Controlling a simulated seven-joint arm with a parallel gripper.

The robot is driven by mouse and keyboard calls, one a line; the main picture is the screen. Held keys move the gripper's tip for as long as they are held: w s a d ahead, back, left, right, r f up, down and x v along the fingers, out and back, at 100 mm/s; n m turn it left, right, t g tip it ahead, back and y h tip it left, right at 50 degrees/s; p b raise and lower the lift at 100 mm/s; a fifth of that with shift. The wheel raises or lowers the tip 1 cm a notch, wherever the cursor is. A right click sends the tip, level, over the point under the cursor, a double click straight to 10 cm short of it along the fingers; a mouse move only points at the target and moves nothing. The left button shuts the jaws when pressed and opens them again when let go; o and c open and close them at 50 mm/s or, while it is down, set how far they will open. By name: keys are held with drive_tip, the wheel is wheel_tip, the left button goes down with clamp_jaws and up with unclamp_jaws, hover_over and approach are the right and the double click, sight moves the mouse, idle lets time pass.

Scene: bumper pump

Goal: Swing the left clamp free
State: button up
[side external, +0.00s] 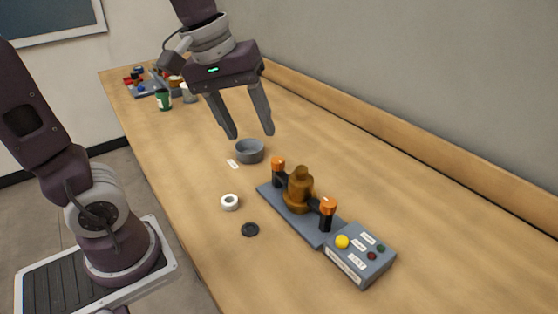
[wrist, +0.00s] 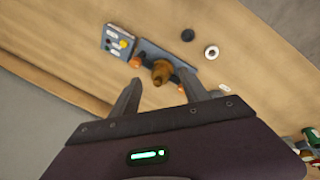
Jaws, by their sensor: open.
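The grey fixture plate (side external: 312,232) lies on the table with a brown-orange pump body (side external: 298,192) upright at its middle. Two black clamps with orange tops flank the body: one at the picture's left end (side external: 278,167), one nearer the button box (side external: 328,210). Both clamps look upright in the side view. In the wrist view the pump body (wrist: 161,71) shows between the two orange tops. My gripper (side external: 250,133) is open and empty, above the table behind the fixture, touching nothing. Its fingers also show in the wrist view (wrist: 161,82).
A grey box (side external: 360,252) with a yellow button and smaller buttons adjoins the plate. A grey bowl (side external: 249,151), a white ring (side external: 230,202) and a black disc (side external: 250,229) lie nearby. A green cup (side external: 164,100) and clutter stand at the far end. A wall runs along the back.

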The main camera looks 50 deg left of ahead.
drive_tip(key=w+a+f+n+g, duration=0.2)
drive_tip(key=w+a+f+n, duration=0.45)
drive_tip(key=w, duration=0.35)
drive_tip(key=n+g+y, duration=0.1)
drive_tip(key=n, duration=0.4)
hover_over(278, 159)
drive_tip(key=s+d, duration=0.1)
wheel_tip(278, 159, down, 5)
drive_tip(key=shift+r, duration=0.15)
drive_tip(key=shift+w+a+f+n, duration=0.2)
drive_tip(key=shift+a+f+n, duration=0.05)
drive_tip(key=shift+f, duration=0.35)
drive_tip(key=shift+w+a+f+n, duration=0.2)
drive_tip(key=shift+a+f, duration=0.05)
drive_tip(key=shift+f, duration=0.35)
wheel_tip(278, 159, down, 6)
drive_tip(key=shift+f, duration=0.1)
drive_tip(key=shift+c, duration=0.3)
clamp_jaws()
